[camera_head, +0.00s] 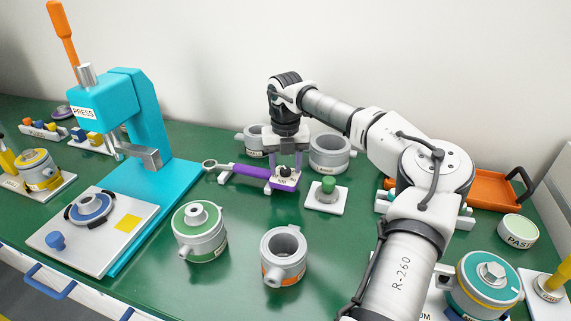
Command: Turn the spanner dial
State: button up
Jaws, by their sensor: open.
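My gripper (285,165) points straight down over this right end. Its fingers are open and appear to be on either side of the knob. Whether they touch it I cannot tell. The fingers and wrist hide part of the plate.
A teal press (145,110) with an orange lever stands at left. Grey cups (331,153) stand behind my gripper. A green-topped pot (199,232) and another cup (283,256) stand in front. An orange tray (490,190) is at right.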

aim_at(286, 169)
notch_tip(286, 169, up, 14)
jog(key=b, duration=0.1)
dwell(0.5)
jog(key=shift+f, duration=0.1)
